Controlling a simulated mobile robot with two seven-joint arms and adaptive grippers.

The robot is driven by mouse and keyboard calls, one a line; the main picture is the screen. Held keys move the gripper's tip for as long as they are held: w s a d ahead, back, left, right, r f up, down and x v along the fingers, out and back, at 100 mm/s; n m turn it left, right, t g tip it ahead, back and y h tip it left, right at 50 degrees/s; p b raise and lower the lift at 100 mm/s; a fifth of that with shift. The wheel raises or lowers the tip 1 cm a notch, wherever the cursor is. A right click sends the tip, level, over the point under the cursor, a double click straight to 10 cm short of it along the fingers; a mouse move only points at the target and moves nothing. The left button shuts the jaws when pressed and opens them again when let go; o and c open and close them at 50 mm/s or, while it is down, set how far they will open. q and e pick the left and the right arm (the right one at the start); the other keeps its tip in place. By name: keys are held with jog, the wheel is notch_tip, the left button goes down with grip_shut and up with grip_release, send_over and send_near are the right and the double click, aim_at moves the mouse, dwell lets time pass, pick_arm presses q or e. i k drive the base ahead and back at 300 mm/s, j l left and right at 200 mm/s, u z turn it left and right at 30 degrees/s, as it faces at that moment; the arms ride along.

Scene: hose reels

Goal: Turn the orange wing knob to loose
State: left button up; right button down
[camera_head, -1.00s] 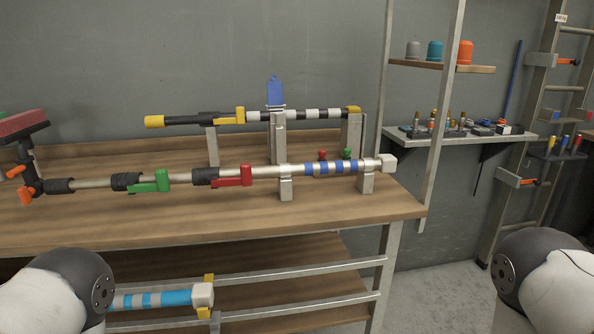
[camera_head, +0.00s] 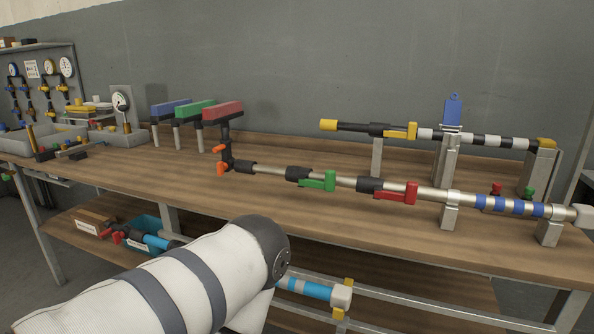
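A long silvery pole (camera_head: 340,180) rests above the workbench on metal stands at its right end. At its left end is a black upright joint with a red-topped head (camera_head: 223,110). Two small orange parts stick out of this joint: an upper orange piece (camera_head: 219,149) and a lower orange piece (camera_head: 222,169). I cannot tell for sure which is the orange wing knob or how it is turned. My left arm reaches in from the bottom left, in front of the bench, but its gripper is not visible. My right gripper is out of view.
The pole carries a green lever (camera_head: 318,182) and a red lever (camera_head: 397,193). Behind it lies a black-and-white striped pole (camera_head: 480,139). Grey trays and gauges fill the bench's far left. The bench front (camera_head: 150,181) is clear.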

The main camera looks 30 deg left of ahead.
aim_at(222, 166)
jog(key=u, duration=1.5)
